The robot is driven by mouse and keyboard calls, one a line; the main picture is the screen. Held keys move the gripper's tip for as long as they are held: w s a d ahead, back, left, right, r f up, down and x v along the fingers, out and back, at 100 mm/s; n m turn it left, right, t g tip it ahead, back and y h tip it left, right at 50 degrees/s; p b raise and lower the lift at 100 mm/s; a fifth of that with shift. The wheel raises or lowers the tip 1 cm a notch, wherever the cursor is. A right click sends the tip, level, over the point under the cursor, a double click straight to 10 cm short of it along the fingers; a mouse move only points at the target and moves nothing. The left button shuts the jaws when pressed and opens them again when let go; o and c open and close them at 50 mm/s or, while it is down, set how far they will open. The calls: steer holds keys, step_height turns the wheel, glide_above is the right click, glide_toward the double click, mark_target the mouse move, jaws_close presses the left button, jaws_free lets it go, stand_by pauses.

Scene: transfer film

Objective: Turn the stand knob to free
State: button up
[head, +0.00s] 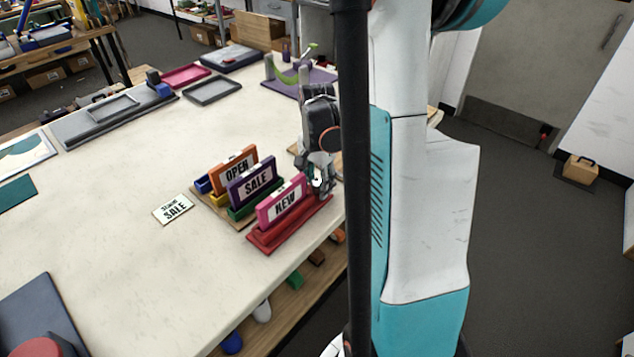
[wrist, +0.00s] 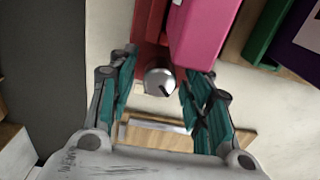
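The stand knob (wrist: 160,82) is a round silver knob with a dark mark pointing to the lower right, at the near end of the red stand (wrist: 148,30). In the head view the red stand (head: 262,238) holds a pink sign reading NEW (head: 282,208); the knob is hidden there behind my gripper (head: 319,186). In the wrist view the pink sign (wrist: 205,35) rises just beyond the knob. My gripper (wrist: 163,70) is open, one finger on each side of the knob, with visible gaps between.
An orange OPEN sign (head: 235,168) and a purple SALE sign (head: 252,182) stand close left of the red stand. The table's edge runs close by on the right. A wooden piece (wrist: 170,134) lies below the gripper.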

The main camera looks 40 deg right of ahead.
mark_target(317, 182)
steer(key=c, duration=0.8)
steer(key=shift+n, duration=1.5)
steer(key=o, duration=1.1)
steer(key=shift+c, duration=0.2)
step_height(317, 182, up, 12)
